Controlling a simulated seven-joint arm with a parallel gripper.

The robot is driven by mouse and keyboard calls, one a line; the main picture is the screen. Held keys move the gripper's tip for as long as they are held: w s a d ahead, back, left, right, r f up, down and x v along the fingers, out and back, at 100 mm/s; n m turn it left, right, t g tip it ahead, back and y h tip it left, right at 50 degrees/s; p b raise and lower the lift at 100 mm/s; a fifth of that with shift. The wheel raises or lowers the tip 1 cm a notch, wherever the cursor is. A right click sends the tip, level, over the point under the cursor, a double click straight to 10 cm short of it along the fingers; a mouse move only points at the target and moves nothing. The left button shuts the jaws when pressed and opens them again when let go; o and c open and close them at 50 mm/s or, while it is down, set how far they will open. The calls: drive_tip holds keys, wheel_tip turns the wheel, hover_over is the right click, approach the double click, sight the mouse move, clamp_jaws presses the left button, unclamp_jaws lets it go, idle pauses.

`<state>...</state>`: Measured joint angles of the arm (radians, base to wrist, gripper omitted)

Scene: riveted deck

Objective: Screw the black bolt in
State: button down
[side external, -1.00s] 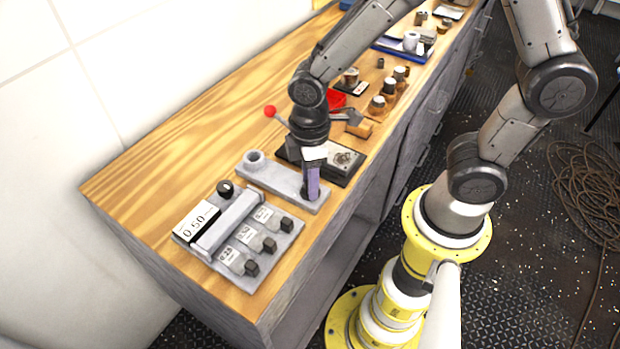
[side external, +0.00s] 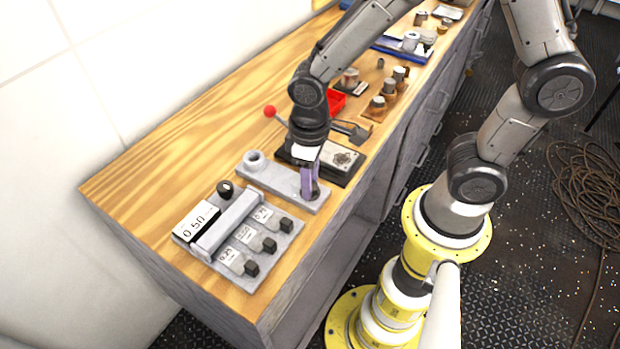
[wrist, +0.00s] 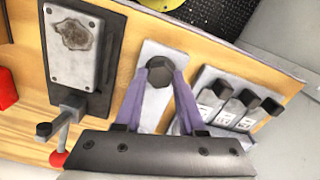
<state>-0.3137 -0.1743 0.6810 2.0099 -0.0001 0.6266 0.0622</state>
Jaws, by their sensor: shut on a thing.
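The black bolt (wrist: 159,72) has a hexagonal head and stands at one end of a light grey plate (side external: 277,178). My gripper (side external: 309,193) points down at the plate's right end, and its purple fingers are shut on the bolt. In the wrist view the two fingertips (wrist: 160,68) touch opposite sides of the bolt's head. The plate (wrist: 150,116) also shows between the fingers there. A raised round socket (side external: 255,160) is at the plate's other end. The bolt's shank is hidden, so I cannot tell its depth.
A grey panel (side external: 220,262) with a "0.50" label and several black knobs lies in front of the plate. A black-based block (side external: 340,158) and a red-knobbed lever (side external: 270,111) are close behind. The wooden bench top (side external: 140,185) is clear at left.

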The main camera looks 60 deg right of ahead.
drive_tip(key=shift+w+r, duration=0.15)
drive_tip(key=c, duration=0.5)
unclamp_jaws()
wheel_tip(320, 180, up, 14)
idle(0.3)
